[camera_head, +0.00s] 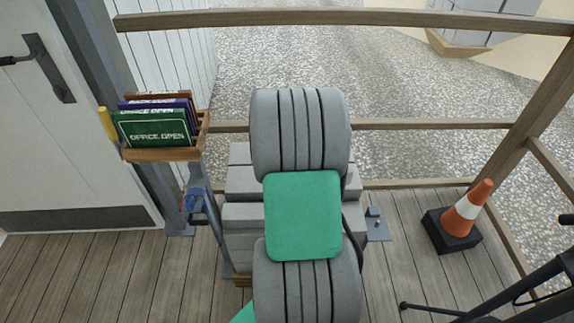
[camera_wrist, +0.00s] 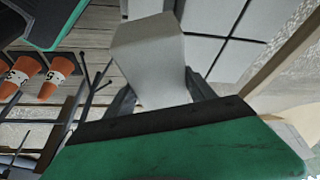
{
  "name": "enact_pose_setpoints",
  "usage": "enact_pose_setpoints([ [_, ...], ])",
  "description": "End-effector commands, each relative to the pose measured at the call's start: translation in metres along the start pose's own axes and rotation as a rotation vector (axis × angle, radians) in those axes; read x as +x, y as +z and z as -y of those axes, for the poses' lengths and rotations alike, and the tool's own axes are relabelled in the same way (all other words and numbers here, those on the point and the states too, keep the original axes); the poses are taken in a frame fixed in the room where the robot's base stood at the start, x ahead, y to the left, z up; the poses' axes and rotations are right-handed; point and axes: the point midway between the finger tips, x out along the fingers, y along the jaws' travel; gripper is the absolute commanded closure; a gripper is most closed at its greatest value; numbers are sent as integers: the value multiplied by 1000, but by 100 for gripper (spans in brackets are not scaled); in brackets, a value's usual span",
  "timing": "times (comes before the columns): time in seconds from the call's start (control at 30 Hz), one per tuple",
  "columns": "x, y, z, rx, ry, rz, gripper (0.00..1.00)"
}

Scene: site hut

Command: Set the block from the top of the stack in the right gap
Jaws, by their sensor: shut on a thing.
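In the wrist view my gripper (camera_wrist: 160,88) is shut on a pale grey block (camera_wrist: 150,55), with one dark finger on each side of it. The block sticks out beyond the fingers and looks tilted in this view. In the head view, grey blocks (camera_head: 242,216) are piled behind my arm, with their left ends showing. My arm covers the middle of the pile, so I cannot make out the right gap or the top of the stack. My gripper and the held block are hidden in the head view.
A wooden rack of signs (camera_head: 165,153) stands left of the blocks by the door (camera_head: 70,150). An orange and white cone (camera_head: 468,212) stands at right near the wooden railing (camera_head: 430,124). A dark stand (camera_head: 480,300) is at lower right.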

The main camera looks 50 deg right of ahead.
Motion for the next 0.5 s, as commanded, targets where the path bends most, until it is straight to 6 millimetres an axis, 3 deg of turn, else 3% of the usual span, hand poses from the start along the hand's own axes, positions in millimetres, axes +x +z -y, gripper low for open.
enact_pose_setpoints([
  [0.03, 20, -10, -8, 68, 25, -3, 100],
  [0.2, 57, -32, -32, 239, 95, -2, 100],
  [0.5, 74, -43, -45, 323, 128, -3, 100],
])
